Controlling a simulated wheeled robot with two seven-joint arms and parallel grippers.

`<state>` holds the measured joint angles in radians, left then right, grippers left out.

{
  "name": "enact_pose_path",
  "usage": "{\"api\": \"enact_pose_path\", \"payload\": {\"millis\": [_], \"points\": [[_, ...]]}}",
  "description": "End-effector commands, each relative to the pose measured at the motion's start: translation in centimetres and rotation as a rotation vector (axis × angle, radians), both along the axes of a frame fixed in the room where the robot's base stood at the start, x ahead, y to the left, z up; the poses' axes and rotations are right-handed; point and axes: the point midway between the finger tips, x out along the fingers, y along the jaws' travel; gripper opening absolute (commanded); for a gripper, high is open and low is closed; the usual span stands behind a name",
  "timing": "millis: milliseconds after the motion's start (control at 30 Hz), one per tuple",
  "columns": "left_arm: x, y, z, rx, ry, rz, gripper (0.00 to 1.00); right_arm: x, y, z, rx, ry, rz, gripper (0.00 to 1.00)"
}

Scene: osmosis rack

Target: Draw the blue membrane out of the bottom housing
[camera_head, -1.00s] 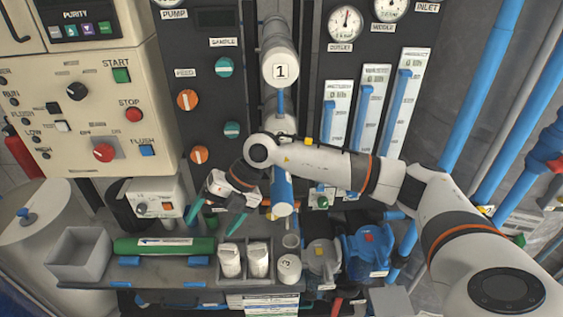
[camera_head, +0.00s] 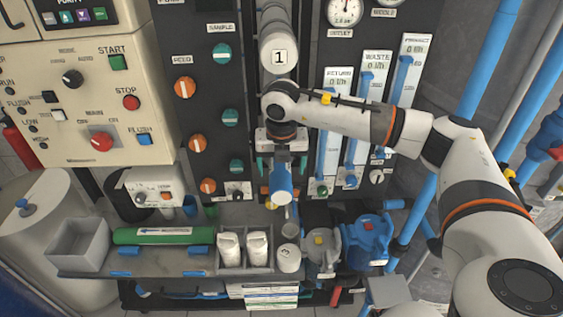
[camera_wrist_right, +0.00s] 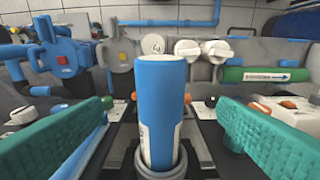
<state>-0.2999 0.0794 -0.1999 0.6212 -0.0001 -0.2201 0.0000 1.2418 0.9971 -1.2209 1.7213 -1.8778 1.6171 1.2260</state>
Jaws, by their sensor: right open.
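The blue membrane (camera_head: 282,183) sticks out of the bottom housing below my right gripper (camera_head: 283,163) in the head view. In the right wrist view the membrane (camera_wrist_right: 160,95) stands between my two teal fingers, with clear gaps on both sides. Its lower end sits inside the grey round mouth of the bottom housing (camera_wrist_right: 138,168). A white label shows partly on its side. My right gripper is open and does not touch it. In the head view my gripper and wrist hide most of the bottom housing. My left gripper is not in view.
A housing marked 1 (camera_head: 278,55) is above my right wrist. The bench below holds a green cylinder (camera_head: 152,235), a grey bin (camera_head: 78,245), white bottles in a holder (camera_head: 243,268), and grey (camera_head: 318,252) and blue (camera_head: 366,242) pumps. Flow meters (camera_head: 370,105) stand close right of the gripper.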

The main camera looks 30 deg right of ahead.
Motion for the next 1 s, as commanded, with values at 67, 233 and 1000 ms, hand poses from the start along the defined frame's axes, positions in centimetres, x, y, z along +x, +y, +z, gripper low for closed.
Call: {"api": "enact_pose_path", "payload": {"millis": [67, 233, 1000], "points": [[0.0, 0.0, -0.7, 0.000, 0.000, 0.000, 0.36, 0.1, -0.1, -1.1, 0.000, 0.000, 0.000, 0.82], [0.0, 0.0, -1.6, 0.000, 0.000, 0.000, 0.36, 0.3, -0.2, -2.8, 0.001, 0.001, 0.000, 0.82], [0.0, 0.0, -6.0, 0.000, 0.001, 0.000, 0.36, 1.1, -0.6, -8.2, 0.002, -0.001, 0.001, 0.82]]}}
